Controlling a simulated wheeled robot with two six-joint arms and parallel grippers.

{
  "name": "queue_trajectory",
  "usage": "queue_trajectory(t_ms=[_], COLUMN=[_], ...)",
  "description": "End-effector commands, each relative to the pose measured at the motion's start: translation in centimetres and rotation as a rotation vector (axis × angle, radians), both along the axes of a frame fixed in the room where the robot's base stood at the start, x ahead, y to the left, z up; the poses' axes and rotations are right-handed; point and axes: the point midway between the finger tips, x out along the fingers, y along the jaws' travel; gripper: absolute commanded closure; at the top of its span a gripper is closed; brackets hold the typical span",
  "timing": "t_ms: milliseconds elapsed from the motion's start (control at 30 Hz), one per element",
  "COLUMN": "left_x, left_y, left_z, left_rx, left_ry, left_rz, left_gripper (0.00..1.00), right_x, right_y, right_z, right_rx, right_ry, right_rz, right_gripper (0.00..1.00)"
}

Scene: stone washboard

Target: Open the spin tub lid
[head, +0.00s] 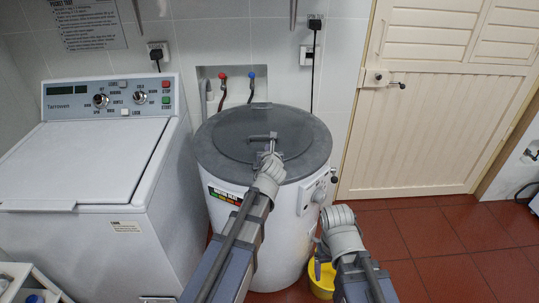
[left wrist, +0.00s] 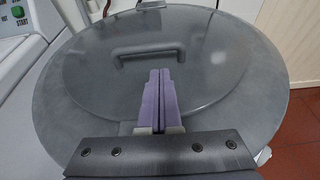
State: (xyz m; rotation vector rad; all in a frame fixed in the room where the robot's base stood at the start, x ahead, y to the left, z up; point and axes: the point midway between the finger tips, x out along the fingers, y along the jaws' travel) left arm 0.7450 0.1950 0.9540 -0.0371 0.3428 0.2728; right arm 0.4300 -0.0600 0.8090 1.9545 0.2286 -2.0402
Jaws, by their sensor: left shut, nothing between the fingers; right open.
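The spin tub (head: 238,215) is a round white drum with a grey round lid (head: 225,135) lying flat on top, closed. A bar handle (head: 262,136) stands on the lid. My left gripper (head: 270,152) is over the front part of the lid, just in front of the handle. In the left wrist view its purple fingers (left wrist: 160,85) are pressed together with nothing between them, and their tips point toward the handle (left wrist: 158,50). I cannot tell whether they touch the lid. My right gripper (head: 322,240) is low, in front of the tub's right side, over a yellow bucket, with its fingers partly hidden.
A white washing machine (head: 90,165) with a control panel stands close at the left of the tub. The yellow bucket (head: 322,278) is on the red tiled floor (head: 440,245). A cream door (head: 425,150) is at the right. Taps (head: 222,76) are on the wall behind.

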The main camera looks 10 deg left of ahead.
Motion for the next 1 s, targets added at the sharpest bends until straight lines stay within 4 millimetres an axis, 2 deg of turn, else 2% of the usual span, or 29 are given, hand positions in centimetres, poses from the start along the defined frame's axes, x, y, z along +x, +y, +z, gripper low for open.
queue_trajectory(t_ms=[33, 100, 300, 800, 1000], left_x=[1.2, 2.2, 3.9, 4.4, 4.5], left_y=[0.3, 0.6, 1.1, 1.2, 0.6], left_z=[-0.6, -1.0, -1.5, -1.6, -0.6], left_rx=[-0.001, -0.002, -0.002, -0.002, -0.006], left_ry=[0.0, 0.001, -0.001, 0.0, 0.015], left_rz=[0.003, 0.002, 0.001, 0.001, 0.001], left_gripper=[1.0, 1.0, 1.0, 1.0, 1.0], right_x=[0.0, 0.0, 0.0, 0.0, 0.0], right_y=[0.0, 0.0, 0.0, 0.0, 0.0], right_z=[-0.6, -1.0, -1.5, -1.6, -0.3], right_rx=[0.0, 0.0, 0.0, 0.0, 0.0], right_ry=[0.0, 0.0, 0.0, 0.0, 0.0], right_rz=[0.0, 0.0, 0.0, 0.0, 0.0], right_gripper=[0.18, 0.18, 0.18, 0.18, 0.18])
